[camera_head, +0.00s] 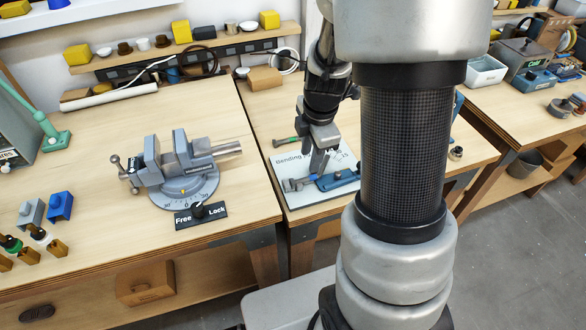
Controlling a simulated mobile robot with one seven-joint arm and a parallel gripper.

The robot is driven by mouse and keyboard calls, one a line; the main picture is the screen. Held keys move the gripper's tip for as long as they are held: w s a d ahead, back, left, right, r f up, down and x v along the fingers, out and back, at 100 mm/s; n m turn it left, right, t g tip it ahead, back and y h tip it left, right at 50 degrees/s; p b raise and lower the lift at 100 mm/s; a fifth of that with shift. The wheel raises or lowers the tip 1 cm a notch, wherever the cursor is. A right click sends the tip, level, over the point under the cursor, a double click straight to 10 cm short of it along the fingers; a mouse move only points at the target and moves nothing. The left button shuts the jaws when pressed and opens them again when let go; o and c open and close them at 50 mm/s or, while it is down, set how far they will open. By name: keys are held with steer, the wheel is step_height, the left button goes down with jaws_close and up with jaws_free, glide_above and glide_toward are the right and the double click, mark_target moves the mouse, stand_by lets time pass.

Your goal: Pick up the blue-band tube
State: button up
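My gripper (319,172) points down over a white board labelled "Bending" (306,201) on the middle table. A blue fixture (342,180) lies on this board. A small bright blue mark (314,178) shows right at my fingertips, beside a grey piece (296,184). It may be the band of the blue-band tube, but it is too small to be sure. The fingers overlap in this view, so I cannot tell whether they are open or shut on anything. My arm hides part of the board's right side.
A grey vise (180,160) with a Free/Lock plate (201,214) stands on the left table. A green-handled tool (287,141) lies behind the board. A cardboard box (265,79) and a shelf with small items (190,45) are at the back.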

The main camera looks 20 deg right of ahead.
glide_above(307, 178)
steer(key=s, duration=0.2)
steer(key=f, duration=0.5)
steer(key=shift+w+a, duration=0.2)
steer(key=shift+w, duration=0.05)
steer(key=shift+w+d+f, duration=0.1)
steer(key=shift+w+f, duration=0.1)
steer(key=shift+f, duration=0.65)
steer(key=shift+w+d+f, duration=0.1)
steer(key=shift+w+f, duration=0.15)
steer(key=shift+f, duration=0.65)
steer(key=shift+w+d+f, duration=0.1)
steer(key=shift+w+f, duration=0.1)
steer(key=shift+f, duration=0.65)
steer(key=shift+c, duration=0.4)
jaws_close()
